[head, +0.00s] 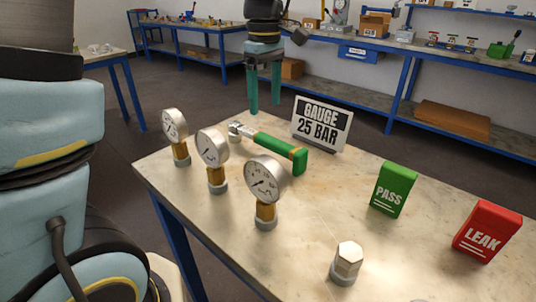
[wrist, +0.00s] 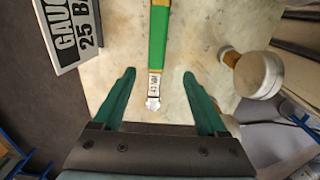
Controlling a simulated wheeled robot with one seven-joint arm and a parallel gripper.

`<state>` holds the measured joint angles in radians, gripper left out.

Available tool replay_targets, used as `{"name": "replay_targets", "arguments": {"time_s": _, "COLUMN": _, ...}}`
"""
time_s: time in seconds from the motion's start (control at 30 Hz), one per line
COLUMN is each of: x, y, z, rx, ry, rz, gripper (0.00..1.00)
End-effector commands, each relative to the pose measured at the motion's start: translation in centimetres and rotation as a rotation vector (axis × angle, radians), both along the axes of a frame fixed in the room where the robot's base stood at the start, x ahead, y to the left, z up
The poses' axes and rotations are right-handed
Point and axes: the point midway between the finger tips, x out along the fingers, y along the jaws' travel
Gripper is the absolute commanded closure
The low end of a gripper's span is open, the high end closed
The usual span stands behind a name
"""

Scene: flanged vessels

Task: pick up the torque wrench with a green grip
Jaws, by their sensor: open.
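The torque wrench (head: 275,147) lies on the table, with a green grip, a brown-orange band at its end and a metallic head towards the left. In the wrist view the wrench (wrist: 158,40) runs down from the top edge, and its metal head with a small label appears between the fingers. My gripper (head: 264,108) has two teal fingers pointing down, open and empty, beyond the wrench in the head view. In the wrist view my gripper (wrist: 158,85) has one finger on each side of the wrench head; touching cannot be seen.
Three gauges (head: 265,180) stand in front of the wrench. A "GAUGE 25 BAR" sign (head: 321,124) stands close behind it. A green PASS block (head: 393,188), a red LEAK block (head: 487,230) and a hex fitting (head: 346,262) stand to the right. The table's middle is clear.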

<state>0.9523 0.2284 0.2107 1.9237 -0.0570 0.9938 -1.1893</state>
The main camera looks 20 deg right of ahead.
Motion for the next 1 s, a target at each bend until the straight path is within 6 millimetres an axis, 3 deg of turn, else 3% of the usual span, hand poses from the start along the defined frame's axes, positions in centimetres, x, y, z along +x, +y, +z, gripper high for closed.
{"name": "replay_targets", "arguments": {"time_s": 0.3, "x": -0.1, "y": -0.2, "z": -4.3, "rx": 0.005, "ry": 0.004, "rz": 0.006, "gripper": 0.25}}
{"name": "replay_targets", "arguments": {"time_s": 0.57, "x": -0.1, "y": -0.3, "z": -6.3, "rx": 0.004, "ry": 0.003, "rz": 0.005, "gripper": 0.25}}
{"name": "replay_targets", "arguments": {"time_s": 0.8, "x": 0.0, "y": -0.7, "z": -9.7, "rx": 0.004, "ry": 0.003, "rz": 0.005, "gripper": 0.25}}
{"name": "replay_targets", "arguments": {"time_s": 1.0, "x": 0.0, "y": -0.7, "z": -10.6, "rx": 0.001, "ry": 0.0, "rz": 0.005, "gripper": 0.25}}
